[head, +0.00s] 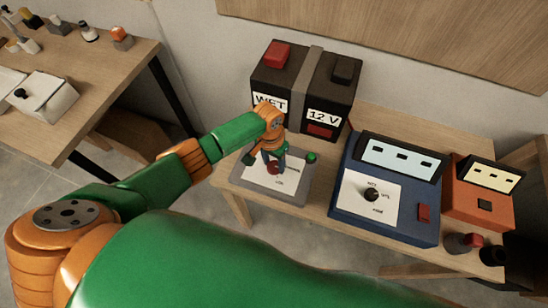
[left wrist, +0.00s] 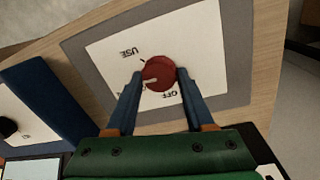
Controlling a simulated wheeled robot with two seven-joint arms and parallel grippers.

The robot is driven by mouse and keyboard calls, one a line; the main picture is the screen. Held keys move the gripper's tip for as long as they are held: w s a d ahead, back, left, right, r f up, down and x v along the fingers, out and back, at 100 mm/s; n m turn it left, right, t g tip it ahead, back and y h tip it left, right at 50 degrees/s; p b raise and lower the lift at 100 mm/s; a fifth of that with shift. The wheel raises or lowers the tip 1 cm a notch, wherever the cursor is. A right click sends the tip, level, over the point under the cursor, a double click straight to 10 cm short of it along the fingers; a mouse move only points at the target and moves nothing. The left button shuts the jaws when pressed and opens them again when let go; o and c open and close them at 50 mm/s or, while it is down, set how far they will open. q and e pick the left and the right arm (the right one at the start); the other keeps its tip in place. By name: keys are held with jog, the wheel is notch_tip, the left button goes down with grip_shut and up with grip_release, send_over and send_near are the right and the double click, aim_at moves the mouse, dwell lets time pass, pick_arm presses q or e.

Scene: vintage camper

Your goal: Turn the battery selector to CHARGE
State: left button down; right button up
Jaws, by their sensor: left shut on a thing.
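The battery selector is a red round knob (left wrist: 160,72) on a white label plate (left wrist: 105,52) set in a grey panel (left wrist: 236,50). The words USE and OFF show on the label; another word is mostly hidden behind my left finger. A pale mark on the knob points to the lower left in the left wrist view. My left gripper (left wrist: 160,76) is shut on the knob, one finger on each side. My right gripper is not in view.
A large black battery (head: 300,95) marked WET and 12 V stands behind the panel. A blue meter box (head: 350,222) and an orange box (head: 466,206) stand to the right. Another table (head: 105,75) is at left.

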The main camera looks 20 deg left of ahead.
pick_arm(q)
jog(key=shift+r+n+p, duration=0.1)
jog(key=shift+n+p, duration=0.35)
jog(key=shift+n, duration=1.75)
jog(key=shift+c, duration=1.4)
grip_release()
